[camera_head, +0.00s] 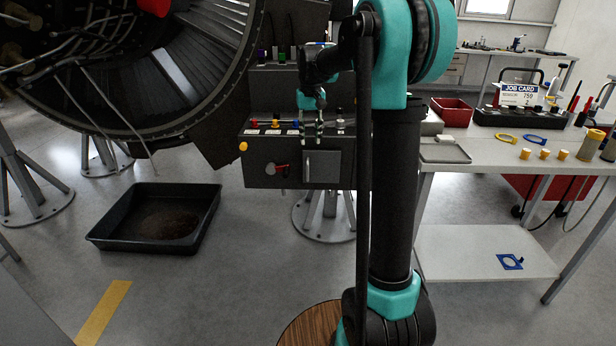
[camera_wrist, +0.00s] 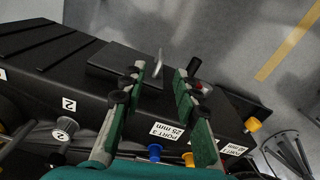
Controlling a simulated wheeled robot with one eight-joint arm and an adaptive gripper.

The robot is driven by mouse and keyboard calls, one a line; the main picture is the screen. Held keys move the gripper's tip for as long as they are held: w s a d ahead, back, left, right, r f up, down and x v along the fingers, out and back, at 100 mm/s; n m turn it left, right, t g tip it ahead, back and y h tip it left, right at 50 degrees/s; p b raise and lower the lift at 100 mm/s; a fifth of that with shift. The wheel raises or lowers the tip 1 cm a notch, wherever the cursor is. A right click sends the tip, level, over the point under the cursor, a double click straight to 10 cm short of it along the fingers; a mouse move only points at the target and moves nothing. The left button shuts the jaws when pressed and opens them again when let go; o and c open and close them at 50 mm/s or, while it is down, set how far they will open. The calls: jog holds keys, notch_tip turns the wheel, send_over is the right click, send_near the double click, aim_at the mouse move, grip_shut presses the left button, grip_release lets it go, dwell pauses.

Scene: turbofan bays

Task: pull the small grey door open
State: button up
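In the wrist view the door (camera_wrist: 118,66) is partly behind a finger, and the handle (camera_wrist: 158,62) stands out between the finger lines. My gripper (camera_head: 312,138) points down in front of the box, above the handle. In the wrist view my gripper (camera_wrist: 158,74) is open with nothing held. Whether the handle lies between the fingertips in depth, I cannot tell.
A red-ended lever (camera_head: 279,168) sits left of the door, and a yellow knob (camera_head: 243,147) on the box's left edge. Coloured knobs with labels line the ledge above. A black tray (camera_head: 118,236) lies on the floor. A workbench (camera_head: 500,152) stands at right.

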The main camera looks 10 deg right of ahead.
aim_at(308, 175)
jog(key=f, duration=0.5)
jog(key=w+f, duration=0.1)
jog(key=f, duration=1)
jog(key=shift+w+a+f, duration=0.3)
jog(key=shift+w, duration=0.05)
grip_shut()
